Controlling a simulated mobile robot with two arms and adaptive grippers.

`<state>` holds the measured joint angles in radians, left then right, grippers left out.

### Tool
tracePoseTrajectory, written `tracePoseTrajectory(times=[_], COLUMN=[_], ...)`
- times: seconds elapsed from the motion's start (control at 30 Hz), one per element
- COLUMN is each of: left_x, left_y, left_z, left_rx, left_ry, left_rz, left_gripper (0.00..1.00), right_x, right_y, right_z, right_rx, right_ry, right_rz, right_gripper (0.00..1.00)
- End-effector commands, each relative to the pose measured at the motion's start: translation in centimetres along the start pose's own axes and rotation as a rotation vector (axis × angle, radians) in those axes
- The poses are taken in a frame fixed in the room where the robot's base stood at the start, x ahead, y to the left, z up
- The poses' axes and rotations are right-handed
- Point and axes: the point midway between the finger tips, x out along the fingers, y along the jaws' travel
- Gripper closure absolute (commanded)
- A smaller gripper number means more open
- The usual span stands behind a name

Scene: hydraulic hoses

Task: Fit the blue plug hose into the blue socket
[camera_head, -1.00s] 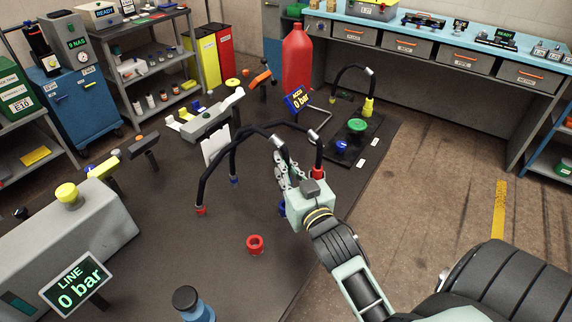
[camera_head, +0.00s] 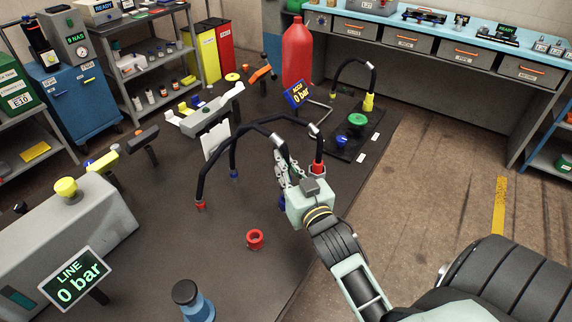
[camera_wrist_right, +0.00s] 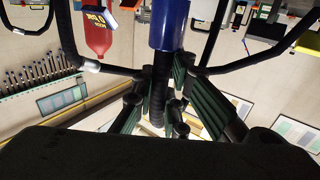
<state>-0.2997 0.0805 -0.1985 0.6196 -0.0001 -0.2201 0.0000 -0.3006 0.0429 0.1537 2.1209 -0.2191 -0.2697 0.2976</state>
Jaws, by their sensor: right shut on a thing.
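My right gripper (camera_head: 284,163) is shut on a black hose near the middle of the mat. In the right wrist view the ribbed hose (camera_wrist_right: 158,95) runs between its green-padded fingers, and a large blue plug (camera_wrist_right: 168,25) is on its end. In the head view the gripper mostly hides that plug; a small blue part (camera_head: 272,206) shows beside its lower left side. A blue fitting (camera_head: 342,142), likely the blue socket, stands on a black plate right of and beyond the gripper. The plug is apart from it. My left gripper is not in view.
A red-ended hose (camera_head: 318,166) stands close right of the gripper. Other black hoses arch left to a red end (camera_head: 200,204) and a blue end (camera_head: 234,177). A green fitting (camera_head: 357,119) and yellow fitting (camera_head: 368,102) stand behind. A loose red ring (camera_head: 255,239) lies in front.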

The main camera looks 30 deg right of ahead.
Motion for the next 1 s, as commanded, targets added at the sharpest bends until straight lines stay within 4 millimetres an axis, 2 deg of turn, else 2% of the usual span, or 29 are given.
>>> tracePoseTrajectory(times=[1.0], left_x=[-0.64], left_y=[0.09], left_z=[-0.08], left_rx=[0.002], left_ry=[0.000], left_rz=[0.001], left_gripper=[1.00], right_x=[-0.02], right_y=[0.00], right_z=[-0.07], right_rx=[0.000], right_ry=[0.002], right_rz=[0.000], right_gripper=[1.00])
